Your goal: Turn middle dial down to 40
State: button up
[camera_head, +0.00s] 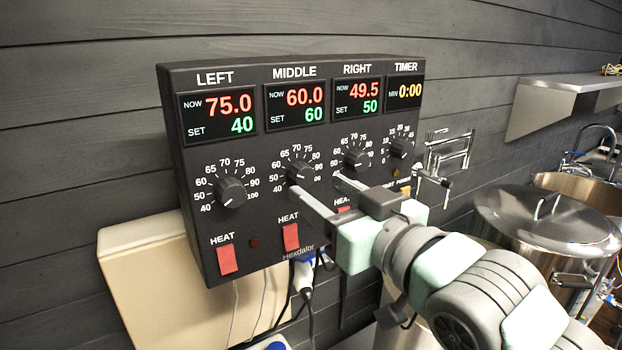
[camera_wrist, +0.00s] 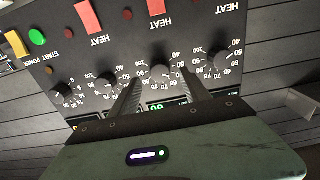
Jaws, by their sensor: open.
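The middle dial (camera_head: 299,168) is a dark round knob on the black control box, below the MIDDLE display (camera_head: 296,105), which reads NOW 60.0 and SET 60. My gripper (camera_head: 314,184) is open, with its two long grey fingers reaching toward the panel near this dial. In the upside-down wrist view, the middle dial (camera_wrist: 162,76) shows between the spread fingers of my gripper (camera_wrist: 161,81). The fingers look apart from the knob on both sides; how deep they reach around it I cannot tell.
The left dial (camera_head: 229,191), right dial (camera_head: 355,157) and timer dial (camera_head: 401,147) sit on either side. The LEFT display (camera_head: 218,114) reads SET 40, the RIGHT display (camera_head: 358,99) SET 50. Red heat switches (camera_head: 291,237) lie below. A steel kettle (camera_head: 545,225) stands at right.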

aim_at(306, 179)
jog(key=shift+x, duration=2)
grip_shut()
